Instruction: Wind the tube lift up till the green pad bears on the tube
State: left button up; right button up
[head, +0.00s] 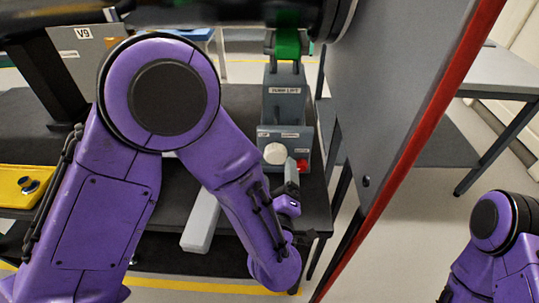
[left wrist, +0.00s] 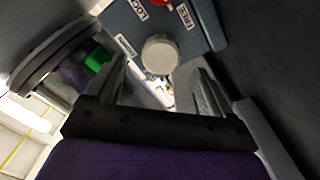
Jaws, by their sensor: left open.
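The grey tube lift (head: 284,105) stands on the dark bench, with a pale round knob (head: 275,153) on its front. Its green pad (head: 287,46) is at the top, just under the dark tube (head: 200,12); I cannot tell whether they touch. My left gripper (head: 290,178) is open in front of the lift, close to the knob. In the left wrist view, the knob (left wrist: 161,54) shows just beyond and between the open fingers (left wrist: 155,88), with no clear grip on it. The green pad (left wrist: 97,58) shows at upper left there. My right gripper is out of view.
A red part (head: 303,166) sits on the lift's right side; it shows near LOCK and FREE labels in the wrist view (left wrist: 161,2). A grey panel with a red edge (head: 400,90) stands close right. A yellow case (head: 28,186) lies at left, a grey bar (head: 201,222) in front.

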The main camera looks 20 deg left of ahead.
aim_at(276, 159)
pick_arm(q)
jog(key=x, duration=0.6)
jog(key=shift+a, duration=0.1)
jog(key=shift+s, duration=0.1)
jog(key=c, duration=1)
jog(key=n, duration=0.2)
jog(key=shift+f+n+b, duration=0.15)
jog(key=shift+n+b, duration=0.15)
jog(key=shift+b, duration=0.05)
jog(key=shift+c, duration=0.2)
jog(key=shift+n, duration=0.9)
jog(key=o, duration=1)
jog(key=shift+o, duration=0.2)
